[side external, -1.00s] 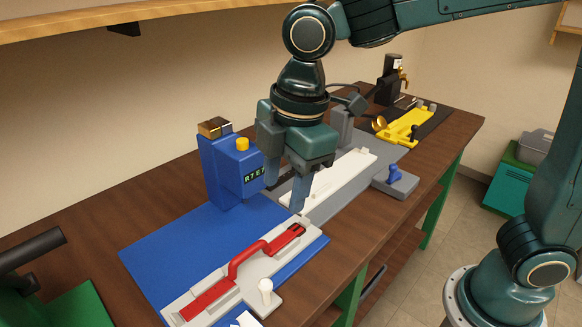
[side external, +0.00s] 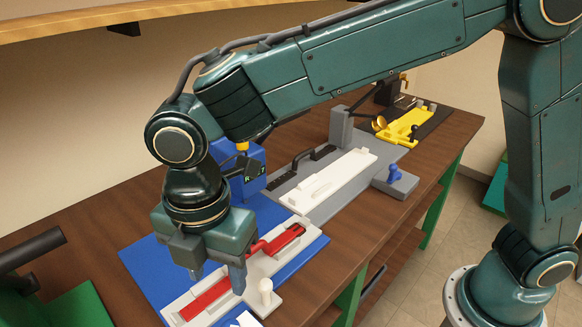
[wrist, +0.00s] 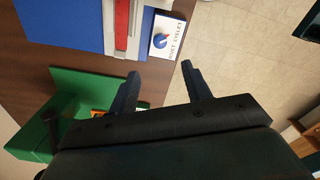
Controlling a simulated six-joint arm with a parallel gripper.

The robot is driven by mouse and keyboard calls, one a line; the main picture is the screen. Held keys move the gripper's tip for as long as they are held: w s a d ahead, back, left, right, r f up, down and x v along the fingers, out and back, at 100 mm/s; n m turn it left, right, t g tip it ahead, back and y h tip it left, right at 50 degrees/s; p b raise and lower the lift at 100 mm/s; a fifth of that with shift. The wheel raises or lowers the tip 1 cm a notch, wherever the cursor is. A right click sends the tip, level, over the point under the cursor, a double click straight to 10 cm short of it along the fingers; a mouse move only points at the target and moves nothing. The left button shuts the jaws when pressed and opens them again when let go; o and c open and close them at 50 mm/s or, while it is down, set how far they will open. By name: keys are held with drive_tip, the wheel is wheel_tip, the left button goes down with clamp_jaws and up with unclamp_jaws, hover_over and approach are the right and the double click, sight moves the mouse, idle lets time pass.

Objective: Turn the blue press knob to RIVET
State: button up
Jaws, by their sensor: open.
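The blue press knob (wrist: 159,41) shows in the wrist view as a round blue knob on a white plate (wrist: 172,24) lettered RIVET and EYELET. Which word it points at is too small to tell. My gripper (wrist: 161,84) is open and empty, its two fingers well apart, with the knob beyond the gap between the fingertips. In the side view my gripper (side external: 217,281) hangs over the white fixture with red parts. There, only a corner of a white plate (side external: 246,319) shows at the bottom edge, and the press knob is not visible.
The white fixture (side external: 178,308) with a red handle (side external: 286,238) lies on a blue mat (side external: 140,256). A white post (side external: 265,291) stands close to my gripper. A blue box (side external: 226,152) stands behind. Green equipment (wrist: 55,110) shows left in the wrist view.

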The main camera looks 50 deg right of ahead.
sight(230, 326)
wheel_tip(230, 326, down, 13)
drive_tip(key=shift+f, duration=0.15)
idle(0.5)
drive_tip(key=c, duration=1)
